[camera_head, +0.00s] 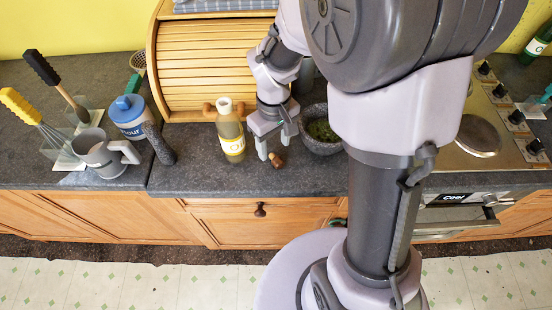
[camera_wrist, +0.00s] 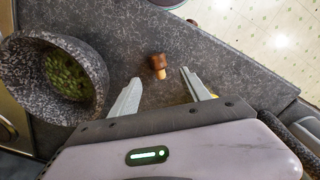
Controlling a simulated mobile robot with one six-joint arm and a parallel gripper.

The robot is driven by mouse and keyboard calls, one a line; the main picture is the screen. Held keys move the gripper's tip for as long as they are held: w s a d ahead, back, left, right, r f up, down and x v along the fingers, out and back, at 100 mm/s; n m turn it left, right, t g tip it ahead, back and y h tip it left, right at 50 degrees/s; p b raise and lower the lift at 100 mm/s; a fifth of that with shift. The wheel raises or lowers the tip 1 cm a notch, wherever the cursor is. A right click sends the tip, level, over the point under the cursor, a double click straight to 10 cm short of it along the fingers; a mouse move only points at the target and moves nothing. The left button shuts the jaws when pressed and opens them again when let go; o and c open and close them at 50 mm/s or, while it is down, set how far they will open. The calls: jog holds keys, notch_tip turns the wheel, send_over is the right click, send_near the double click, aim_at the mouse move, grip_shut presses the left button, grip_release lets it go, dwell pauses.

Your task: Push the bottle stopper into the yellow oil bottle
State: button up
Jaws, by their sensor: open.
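The yellow oil bottle (camera_head: 231,135) stands upright on the dark counter, to the left of my gripper in the head view. It has a pale label and a light-coloured top; I cannot tell whether its mouth is open. The bottle stopper (camera_head: 276,160) lies loose on the counter, brown with a lighter cork end; it also shows in the wrist view (camera_wrist: 158,66). My gripper (camera_head: 272,149) is open and empty above the counter, close to the stopper. In the wrist view my fingertips (camera_wrist: 159,75) are spread to either side of the stopper, not touching it.
A stone mortar (camera_head: 322,143) with green contents stands just right of my gripper. A wooden roll-top bread box (camera_head: 205,70) is behind the bottle. A grey mug (camera_head: 98,155) and a blue-capped flour jar (camera_head: 130,118) stand left. The counter's front edge is close.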

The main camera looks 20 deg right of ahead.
aim_at(276, 157)
jog(key=f, duration=0.1)
jog(key=f+b, duration=0.1)
jog(key=f, duration=0.1)
jog(key=f+b, duration=0.1)
jog(key=f, duration=0.1)
jog(key=shift+s+d, duration=0.15)
jog(key=shift+s, duration=0.15)
jog(key=shift+r, duration=0.15)
jog(key=shift+c, duration=1)
grip_shut()
